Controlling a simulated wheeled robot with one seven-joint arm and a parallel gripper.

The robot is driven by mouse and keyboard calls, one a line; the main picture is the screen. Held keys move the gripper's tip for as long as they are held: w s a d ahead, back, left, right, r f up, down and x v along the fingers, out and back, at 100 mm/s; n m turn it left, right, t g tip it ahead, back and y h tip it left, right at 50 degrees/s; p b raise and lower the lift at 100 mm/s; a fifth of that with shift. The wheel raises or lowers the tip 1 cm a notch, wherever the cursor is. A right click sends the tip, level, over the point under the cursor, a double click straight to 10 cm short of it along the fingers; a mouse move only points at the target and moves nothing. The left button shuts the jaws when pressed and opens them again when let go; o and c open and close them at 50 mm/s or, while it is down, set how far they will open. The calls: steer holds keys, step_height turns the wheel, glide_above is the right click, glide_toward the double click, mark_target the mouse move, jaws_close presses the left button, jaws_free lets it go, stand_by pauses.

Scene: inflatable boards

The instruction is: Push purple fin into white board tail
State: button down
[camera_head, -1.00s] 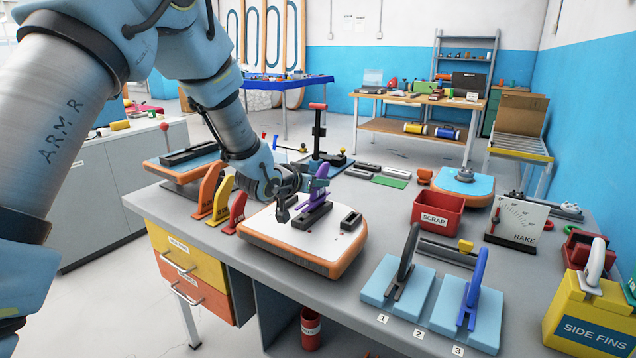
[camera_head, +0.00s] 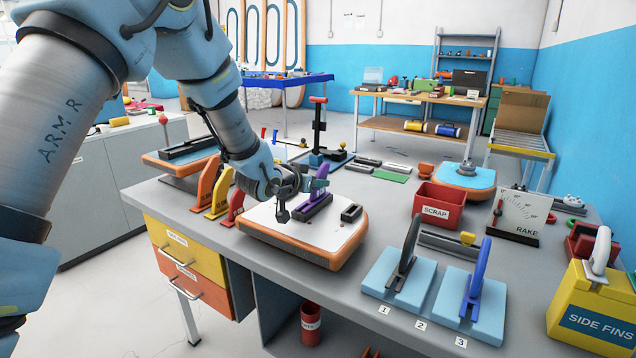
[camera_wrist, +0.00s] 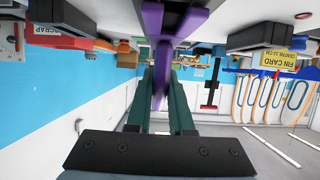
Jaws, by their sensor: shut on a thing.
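The white board tail (camera_head: 290,240) with an orange rim lies on the grey bench. A dark fin box (camera_head: 313,209) stands on it, and the purple fin (camera_head: 320,187) is upright at that box. My gripper (camera_head: 318,184) is shut on the purple fin. In the wrist view the purple fin (camera_wrist: 158,50) runs between the two green fingers of my gripper (camera_wrist: 162,85). Whether the fin's base is fully seated in the box cannot be told. A second, smaller dark box (camera_head: 351,213) sits to the right on the board.
Orange, yellow and red fins (camera_head: 220,195) stand left of the board. A red SCRAP bin (camera_head: 437,205) is to the right. Blue pads (camera_head: 398,280) with a grey and a blue fin are at front right. A yellow SIDE FINS box (camera_head: 590,310) stands at far right.

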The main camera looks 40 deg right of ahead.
steer(key=c, duration=0.7)
jaws_free()
steer(key=shift+a, duration=0.15)
steer(key=b+v, duration=0.2)
steer(key=v, duration=0.8)
steer(key=shift+s+a, duration=0.15)
steer(key=shift+a, duration=0.1)
